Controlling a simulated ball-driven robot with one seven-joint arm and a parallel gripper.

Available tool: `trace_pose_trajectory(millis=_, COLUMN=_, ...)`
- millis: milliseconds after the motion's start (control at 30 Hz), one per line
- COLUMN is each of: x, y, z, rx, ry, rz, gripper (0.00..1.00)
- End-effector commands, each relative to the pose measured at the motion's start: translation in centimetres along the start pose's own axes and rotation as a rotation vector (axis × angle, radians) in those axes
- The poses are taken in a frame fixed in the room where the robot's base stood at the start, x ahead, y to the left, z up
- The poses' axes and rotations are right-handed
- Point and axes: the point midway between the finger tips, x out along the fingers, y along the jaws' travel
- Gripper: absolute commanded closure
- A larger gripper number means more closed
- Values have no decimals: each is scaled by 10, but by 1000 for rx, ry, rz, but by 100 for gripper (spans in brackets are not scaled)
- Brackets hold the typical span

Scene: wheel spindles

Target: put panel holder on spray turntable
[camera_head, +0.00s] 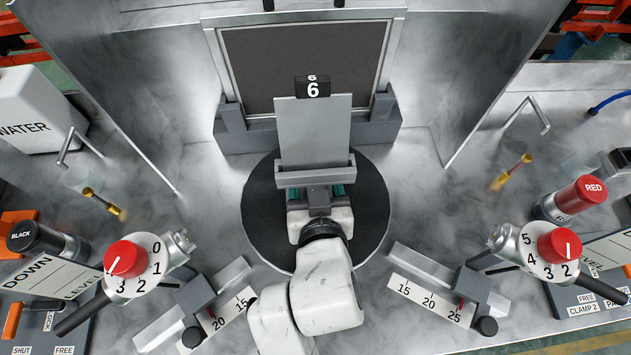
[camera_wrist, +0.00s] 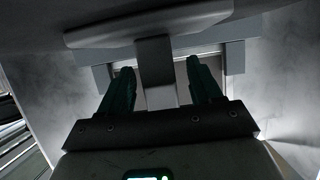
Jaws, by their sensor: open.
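The panel holder (camera_head: 315,177) is a grey block-like bar with a short stem, carrying an upright light grey panel (camera_head: 314,130) with a black "6" tag on top. It is over the dark round spray turntable (camera_head: 372,205), near its middle; its underside is hidden, so contact is not clear. My gripper (camera_head: 317,192) reaches in from the front, low over the disc. In the wrist view my gripper (camera_wrist: 160,75) is open, its dark green fingers on either side of the holder's grey stem (camera_wrist: 154,65), with gaps showing.
A framed dark filter (camera_head: 300,65) stands behind the turntable between metal walls. Dials with red knobs (camera_head: 126,258) (camera_head: 559,246), scale rulers (camera_head: 430,300) and brass nozzles (camera_head: 103,204) flank it. A white water tank (camera_head: 38,112) is at left, a red canister (camera_head: 580,197) at right.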

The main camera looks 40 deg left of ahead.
Motion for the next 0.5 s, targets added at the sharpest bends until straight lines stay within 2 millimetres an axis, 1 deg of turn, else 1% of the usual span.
trace_pose_trajectory(millis=133, x=-2, y=0, z=-5, rx=0, ry=1, rz=0, gripper=36)
trace_pose_trajectory(millis=233, x=-14, y=0, z=-2, rx=-1, ry=0, rz=0, gripper=36)
trace_pose_trajectory(millis=367, x=-38, y=0, z=-2, rx=1, ry=0, rz=-1, gripper=36)
trace_pose_trajectory(millis=500, x=-68, y=0, z=-2, rx=1, ry=1, rz=0, gripper=36)
